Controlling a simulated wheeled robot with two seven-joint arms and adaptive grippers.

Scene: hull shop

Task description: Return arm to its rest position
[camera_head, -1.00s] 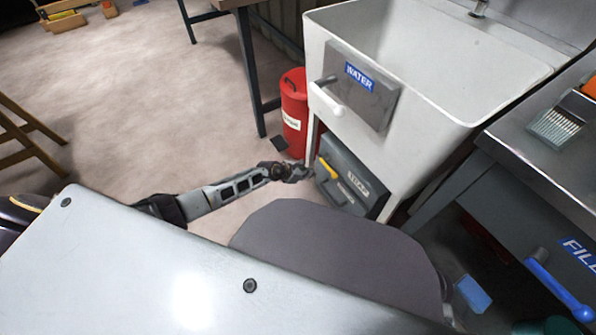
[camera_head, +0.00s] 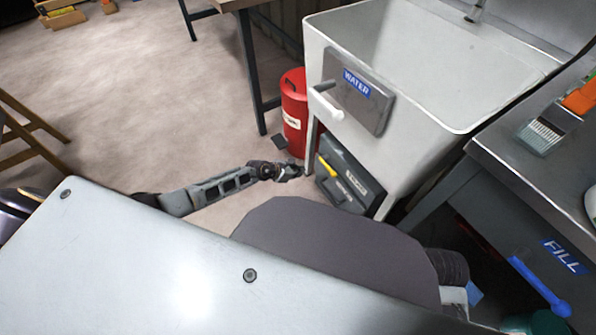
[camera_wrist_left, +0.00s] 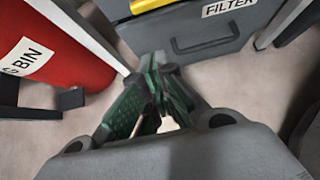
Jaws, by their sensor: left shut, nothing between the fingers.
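My left arm reaches across the floor at the middle of the head view, and its gripper (camera_head: 292,172) is low, just left of the grey filter box (camera_head: 365,197). In the left wrist view the green-padded fingers (camera_wrist_left: 160,68) are together with nothing between them. They point toward the box front (camera_wrist_left: 218,38), which bears a FILTER label and a yellow part; I cannot tell the exact gap. Part of my right arm (camera_head: 450,275) shows at the lower right, but its gripper is not in view.
A red bin (camera_head: 293,112) stands behind the left gripper. A white sink (camera_head: 425,125) with a WATER panel (camera_head: 357,95) is above the box. A metal bench (camera_head: 540,180) with a brush (camera_head: 545,135) and a blue FILL handle (camera_head: 540,287) is at right. Floor at left is open.

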